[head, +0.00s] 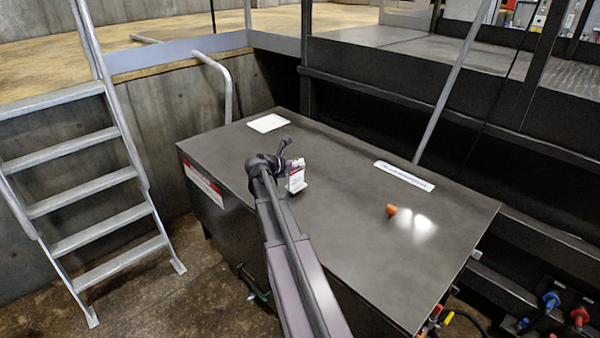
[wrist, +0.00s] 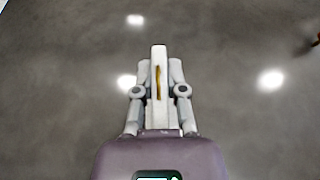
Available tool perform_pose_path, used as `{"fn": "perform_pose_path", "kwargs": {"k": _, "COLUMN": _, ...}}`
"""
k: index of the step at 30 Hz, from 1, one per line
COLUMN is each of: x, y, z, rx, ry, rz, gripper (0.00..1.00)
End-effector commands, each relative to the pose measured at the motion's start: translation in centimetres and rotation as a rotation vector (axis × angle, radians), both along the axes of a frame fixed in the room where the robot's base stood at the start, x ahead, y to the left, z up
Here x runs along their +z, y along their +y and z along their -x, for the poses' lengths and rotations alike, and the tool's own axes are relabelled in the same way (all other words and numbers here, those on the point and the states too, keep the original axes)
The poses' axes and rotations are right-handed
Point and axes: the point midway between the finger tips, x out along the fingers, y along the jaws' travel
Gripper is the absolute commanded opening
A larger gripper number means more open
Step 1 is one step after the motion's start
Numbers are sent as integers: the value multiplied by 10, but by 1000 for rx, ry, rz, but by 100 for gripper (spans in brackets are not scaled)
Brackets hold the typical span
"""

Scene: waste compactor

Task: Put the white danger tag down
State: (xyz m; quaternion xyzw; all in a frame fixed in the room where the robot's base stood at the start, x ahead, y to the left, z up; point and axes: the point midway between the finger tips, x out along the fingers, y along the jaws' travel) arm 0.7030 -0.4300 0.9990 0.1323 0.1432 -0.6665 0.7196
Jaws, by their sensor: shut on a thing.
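The white danger tag (head: 296,177) has red and dark printing and hangs upright below my gripper (head: 287,158) in the head view. In the wrist view the tag (wrist: 159,58) shows nearly edge-on as a narrow white strip with a brownish-yellow mark, between the two fingers of my gripper (wrist: 159,88). My gripper is shut on it. The tag is over the dark grey top of a large metal box (head: 340,240). Its lower end is at or close above that top; I cannot tell whether it touches.
A small orange object (head: 391,210) lies on the box top to the right. A white sheet (head: 268,123) lies at the back left and a white label strip (head: 404,176) at the back right. The top around the tag is clear. A metal ladder (head: 85,160) stands left.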

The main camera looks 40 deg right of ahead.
Motion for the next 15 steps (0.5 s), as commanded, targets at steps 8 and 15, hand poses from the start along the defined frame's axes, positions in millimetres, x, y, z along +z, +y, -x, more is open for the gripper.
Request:
{"fn": "perform_pose_path", "kwargs": {"k": 8, "x": -22, "y": 1, "z": 0, "rx": 0, "ry": 0, "rz": 0, "gripper": 0}}
{"fn": "perform_pose_path", "kwargs": {"k": 15, "x": -22, "y": 1, "z": 0, "rx": 1, "ry": 0, "rz": 0, "gripper": 0}}
